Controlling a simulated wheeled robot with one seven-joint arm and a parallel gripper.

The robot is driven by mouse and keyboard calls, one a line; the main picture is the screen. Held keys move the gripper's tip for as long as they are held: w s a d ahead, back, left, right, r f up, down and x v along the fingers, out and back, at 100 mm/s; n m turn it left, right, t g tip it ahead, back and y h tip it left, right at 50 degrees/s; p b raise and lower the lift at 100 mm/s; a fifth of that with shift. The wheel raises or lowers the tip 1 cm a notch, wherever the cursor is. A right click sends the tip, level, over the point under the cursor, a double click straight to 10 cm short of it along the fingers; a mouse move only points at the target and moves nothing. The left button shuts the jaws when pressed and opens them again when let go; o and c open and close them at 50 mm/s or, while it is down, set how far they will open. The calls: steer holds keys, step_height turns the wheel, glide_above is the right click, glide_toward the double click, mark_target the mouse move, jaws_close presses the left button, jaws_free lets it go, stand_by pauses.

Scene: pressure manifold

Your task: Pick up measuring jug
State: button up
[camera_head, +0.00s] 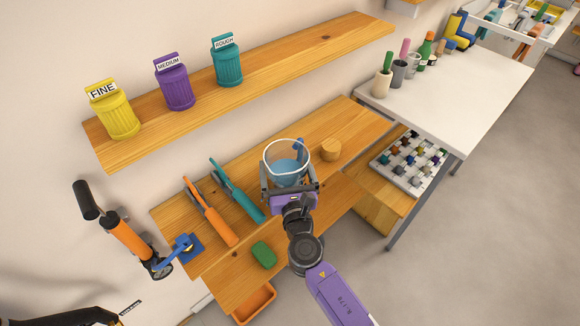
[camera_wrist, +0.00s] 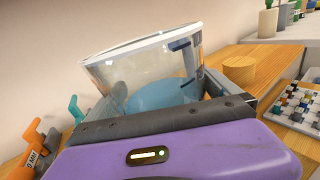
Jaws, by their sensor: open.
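The measuring jug (camera_head: 286,160) is a clear vessel with a white rim, a blue handle and something blue inside at its bottom. It is over the wooden workbench, beyond my gripper. My gripper (camera_head: 289,187) has its two fingers apart, one on each side of the jug. In the wrist view the jug (camera_wrist: 145,65) looks tilted and sits between the fingers of my gripper (camera_wrist: 160,110). The jug's base is hidden behind the gripper body. I cannot tell whether the fingers touch the jug.
A wooden cylinder (camera_head: 330,150) stands right of the jug. A green block (camera_head: 263,254) is at the front. A shelf (camera_head: 280,67) with yellow, purple and teal canisters hangs above. A white table (camera_head: 460,90) adjoins at right.

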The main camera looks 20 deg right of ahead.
steer(key=shift+w, duration=0.15)
steer(key=c, duration=1.8)
steer(key=shift+o, duration=0.2)
steer(key=shift+r, duration=0.3)
